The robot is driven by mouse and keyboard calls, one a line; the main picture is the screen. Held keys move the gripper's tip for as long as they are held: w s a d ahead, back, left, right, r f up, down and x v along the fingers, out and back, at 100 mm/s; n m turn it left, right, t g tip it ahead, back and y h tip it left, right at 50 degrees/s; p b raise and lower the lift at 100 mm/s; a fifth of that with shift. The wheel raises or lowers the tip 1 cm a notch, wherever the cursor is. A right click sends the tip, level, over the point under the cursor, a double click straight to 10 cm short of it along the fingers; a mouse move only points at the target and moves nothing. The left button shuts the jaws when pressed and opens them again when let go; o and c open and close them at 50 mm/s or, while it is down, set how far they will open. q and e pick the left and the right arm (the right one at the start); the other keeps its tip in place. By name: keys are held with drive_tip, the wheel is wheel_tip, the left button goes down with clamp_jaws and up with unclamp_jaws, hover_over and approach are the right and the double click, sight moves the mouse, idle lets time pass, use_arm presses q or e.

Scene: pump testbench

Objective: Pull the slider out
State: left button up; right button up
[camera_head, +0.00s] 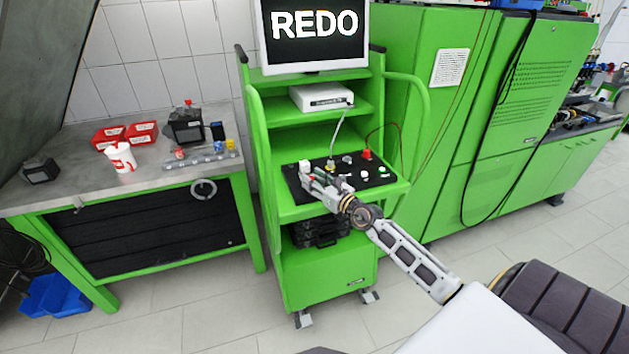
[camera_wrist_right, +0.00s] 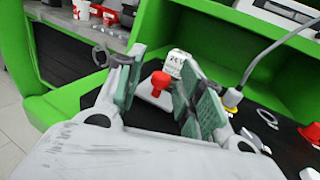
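My right gripper (camera_head: 312,182) is over the left part of the black panel (camera_head: 378,172) on the green cart. In the right wrist view the gripper (camera_wrist_right: 160,95) is open, its green-padded fingers apart. A red knob (camera_wrist_right: 160,82) on a white base shows in the gap between the fingers; I cannot tell whether either finger touches it. A white block with dark lettering (camera_wrist_right: 177,60) stands just behind it and also shows in the head view (camera_head: 304,165). I cannot tell for sure which part is the slider. My left gripper is not in view.
A grey cable rises from a yellow-based plug (camera_wrist_right: 232,97) right of the fingers. A red button (camera_head: 366,154) is at the panel's back right. A monitor reading REDO (camera_head: 315,30) tops the cart. A workbench (camera_head: 85,190) stands left, green cabinets (camera_head: 420,120) right.

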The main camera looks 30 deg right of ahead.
drive_tip(key=s+d, duration=0.2)
drive_tip(key=s, duration=0.9)
drive_tip(key=shift+s, duration=0.35)
idle(1.3)
idle(0.8)
